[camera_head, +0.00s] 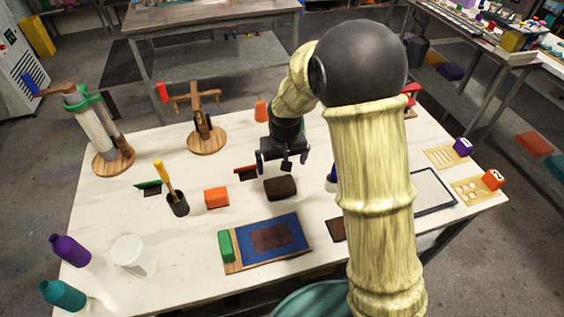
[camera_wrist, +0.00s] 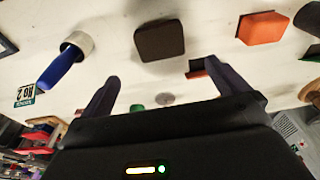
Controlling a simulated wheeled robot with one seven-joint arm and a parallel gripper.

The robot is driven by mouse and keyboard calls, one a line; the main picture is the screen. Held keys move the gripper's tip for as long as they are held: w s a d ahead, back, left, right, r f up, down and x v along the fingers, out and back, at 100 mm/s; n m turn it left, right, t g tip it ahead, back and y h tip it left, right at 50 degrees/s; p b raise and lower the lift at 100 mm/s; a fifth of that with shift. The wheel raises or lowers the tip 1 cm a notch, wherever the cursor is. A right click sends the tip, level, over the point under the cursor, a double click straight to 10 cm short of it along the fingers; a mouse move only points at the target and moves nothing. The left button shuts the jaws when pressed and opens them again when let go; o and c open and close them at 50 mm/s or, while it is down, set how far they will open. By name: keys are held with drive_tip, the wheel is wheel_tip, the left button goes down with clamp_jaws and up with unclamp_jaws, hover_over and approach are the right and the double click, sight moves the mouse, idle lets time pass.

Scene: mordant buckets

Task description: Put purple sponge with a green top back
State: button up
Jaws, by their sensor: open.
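I cannot make out a purple sponge with a green top in either view. My gripper (camera_head: 284,160) is open and empty above the white table, just behind a dark brown block (camera_head: 280,187). In the wrist view my two fingers (camera_wrist: 168,88) are spread apart, and the brown block (camera_wrist: 160,40) lies beyond their tips, not between them. An orange block (camera_head: 216,197) sits left of the brown one; it also shows in the wrist view (camera_wrist: 263,27). A purple cube (camera_head: 462,146) with a white mark stands at the right end of the table.
A blue board (camera_head: 285,226) with a green block (camera_head: 227,246) lies in front. My arm hides part of the table.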

drive_tip(key=s+d+r+m, duration=0.1)
drive_tip(key=s+d+r, duration=0.1)
drive_tip(key=s+d, duration=0.5)
drive_tip(key=s+d+r+m, duration=0.2)
drive_tip(key=s+d+r, duration=0.1)
drive_tip(key=s+d, duration=0.4)
drive_tip(key=s, duration=0.2)
drive_tip(key=shift+s+d+r+t, duration=0.2)
drive_tip(key=shift+s+d+t, duration=0.2)
